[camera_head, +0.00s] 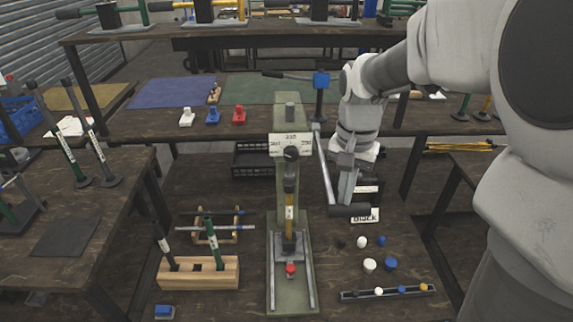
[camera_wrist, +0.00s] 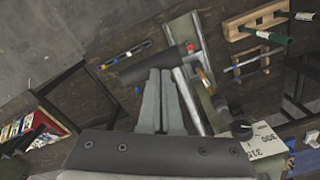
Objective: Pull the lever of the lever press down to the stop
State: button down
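The lever press (camera_head: 290,180) is a green column on a long base, with a number plate near its top. Its lever (camera_head: 324,165) is a grey rod on the column's right side, slanting downward to a dark cross grip (camera_head: 350,210). My gripper (camera_head: 346,201) is at this grip, above it, pointing down. In the wrist view, the dark grip (camera_wrist: 150,65) lies across just beyond the fingertips of my gripper (camera_wrist: 160,72). The two grey fingers are close together, with nothing visible between them. I cannot tell whether the tips touch the grip. The lever rod (camera_wrist: 188,100) runs beside the fingers.
A label reading "Black" (camera_head: 365,216), white and blue caps (camera_head: 370,265) and a dark strip (camera_head: 388,292) lie right of the press. A wooden block (camera_head: 199,272) with handles stands left. A shelf table (camera_head: 250,122) crosses behind.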

aim_at(341, 210)
jog(key=shift+f, duration=0.15)
jog(key=shift+w+f+b, duration=0.15)
jog(key=shift+f+b, duration=0.85)
jog(key=shift+f, duration=0.55)
jog(key=shift+w+f+b, duration=0.2)
jog(key=shift+f+b, duration=0.55)
jog(key=shift+f, duration=0.45)
jog(key=shift+w+f, duration=0.1)
jog(key=shift+f, duration=0.2)
jog(key=shift+w+f+b, duration=0.2)
jog(key=shift+f+b, duration=0.3)
jog(key=shift+f, duration=0.3)
jog(key=shift+w+f+b, duration=0.2)
jog(key=shift+f+b, duration=0.3)
jog(key=shift+f, duration=0.35)
